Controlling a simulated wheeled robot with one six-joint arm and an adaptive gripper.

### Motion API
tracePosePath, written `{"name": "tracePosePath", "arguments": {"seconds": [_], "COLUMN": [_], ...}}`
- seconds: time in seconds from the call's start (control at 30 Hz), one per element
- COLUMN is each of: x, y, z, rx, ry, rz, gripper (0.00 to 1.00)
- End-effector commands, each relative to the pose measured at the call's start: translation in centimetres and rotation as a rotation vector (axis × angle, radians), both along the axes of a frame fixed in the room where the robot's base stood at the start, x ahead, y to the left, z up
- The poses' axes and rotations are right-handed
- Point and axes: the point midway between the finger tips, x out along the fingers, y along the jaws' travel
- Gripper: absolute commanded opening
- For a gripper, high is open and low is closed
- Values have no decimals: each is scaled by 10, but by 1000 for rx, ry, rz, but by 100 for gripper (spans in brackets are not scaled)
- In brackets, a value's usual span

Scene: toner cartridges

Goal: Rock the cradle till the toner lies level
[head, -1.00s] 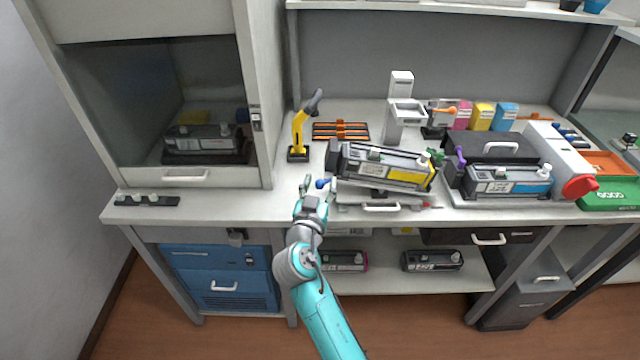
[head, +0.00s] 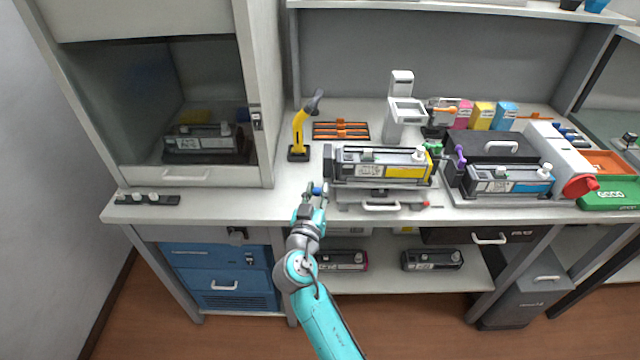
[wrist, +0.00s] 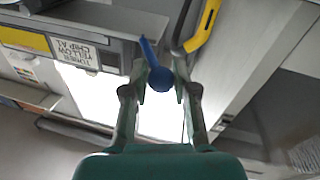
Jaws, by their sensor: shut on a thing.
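The toner cartridge (head: 375,170), dark grey with a yellow end, lies in the cradle (head: 345,185) on the bench and looks about level in the head view. In the wrist view the cartridge (wrist: 75,50) shows a label reading toner yellow. A blue ball-ended lever (wrist: 158,77) stands at the cradle's left side. My gripper (wrist: 158,92) is shut on the blue ball, its fingers on either side. In the head view my gripper (head: 316,192) is at the bench's front edge, left of the cradle.
A yellow-handled tool (head: 299,133) stands behind my gripper. A second cartridge (head: 505,180) lies in a holder to the right. A glass-fronted cabinet (head: 195,178) is on the left. The bench front between cabinet and cradle is clear.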

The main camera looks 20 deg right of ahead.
Motion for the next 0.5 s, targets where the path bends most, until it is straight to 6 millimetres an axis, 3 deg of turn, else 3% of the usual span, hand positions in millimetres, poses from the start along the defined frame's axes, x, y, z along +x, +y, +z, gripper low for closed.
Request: {"name": "tracePosePath", "arguments": {"seconds": [0.03, 0.2, 0.5], "x": [0, 1, 0], "y": [2, 3, 3], "z": [-14, -36, -43], "rx": [-47, -173, -207], "ry": [23, 64, 75], "rz": [2, 1, 3], "gripper": [0, 0, 0]}}
